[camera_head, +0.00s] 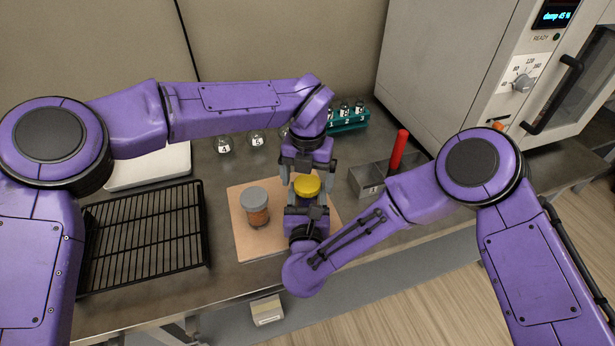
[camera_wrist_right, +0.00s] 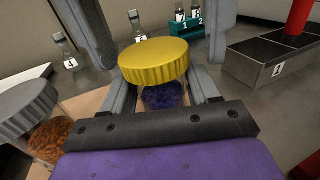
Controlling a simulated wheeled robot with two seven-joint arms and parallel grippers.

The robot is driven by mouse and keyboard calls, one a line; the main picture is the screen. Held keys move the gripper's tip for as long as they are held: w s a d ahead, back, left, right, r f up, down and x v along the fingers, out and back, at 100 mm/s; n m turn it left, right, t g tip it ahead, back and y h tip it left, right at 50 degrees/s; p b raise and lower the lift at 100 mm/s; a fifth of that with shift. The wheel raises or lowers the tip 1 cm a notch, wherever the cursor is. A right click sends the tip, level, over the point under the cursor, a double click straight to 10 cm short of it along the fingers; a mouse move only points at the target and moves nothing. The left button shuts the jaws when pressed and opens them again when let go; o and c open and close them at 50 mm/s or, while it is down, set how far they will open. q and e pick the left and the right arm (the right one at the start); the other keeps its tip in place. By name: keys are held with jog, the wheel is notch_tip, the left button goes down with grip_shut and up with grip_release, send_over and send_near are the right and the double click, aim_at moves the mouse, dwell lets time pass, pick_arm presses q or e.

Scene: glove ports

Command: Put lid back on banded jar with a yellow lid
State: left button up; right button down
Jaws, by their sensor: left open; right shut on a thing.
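The yellow lid (camera_head: 306,185) is at the top of a jar with dark blue contents. The lid also shows in the right wrist view (camera_wrist_right: 154,62), with the jar (camera_wrist_right: 163,97) right under it. I cannot tell whether the lid is fully seated, and no band shows. My right gripper (camera_head: 306,202) comes from the front and is shut on the jar, its fingers passing below the lid. My left gripper (camera_head: 304,172) comes from behind; its open fingers stand on either side of the lid.
A grey-lidded jar (camera_head: 257,207) with orange contents stands left on the tan board (camera_head: 245,245). A black wire rack (camera_head: 148,235) lies farther left. A grey divided bin (camera_head: 370,180) with a red-handled tool (camera_head: 398,150) is right. Small numbered bottles and a teal rack (camera_head: 348,124) stand behind.

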jog(key=shift+c, duration=0.9)
grip_release()
pick_arm(q)
notch_tip(320, 180, up, 12)
pick_arm(e)
jog(key=s+b, duration=0.1)
jog(key=s, duration=0.3)
jog(key=s+b, duration=0.1)
jog(key=s, duration=0.4)
jog(key=shift+s+a, duration=0.2)
jog(key=shift+s, duration=0.05)
jog(key=shift+s+b, duration=0.3)
jog(key=shift+s, duration=0.2)
pick_arm(q)
notch_tip(320, 180, down, 3)
jog(key=shift+r, duration=0.2)
pick_arm(e)
jog(key=shift+d, duration=0.1)
pick_arm(q)
jog(key=shift+r, duration=0.1)
pick_arm(e)
jog(key=shift+r, duration=0.1)
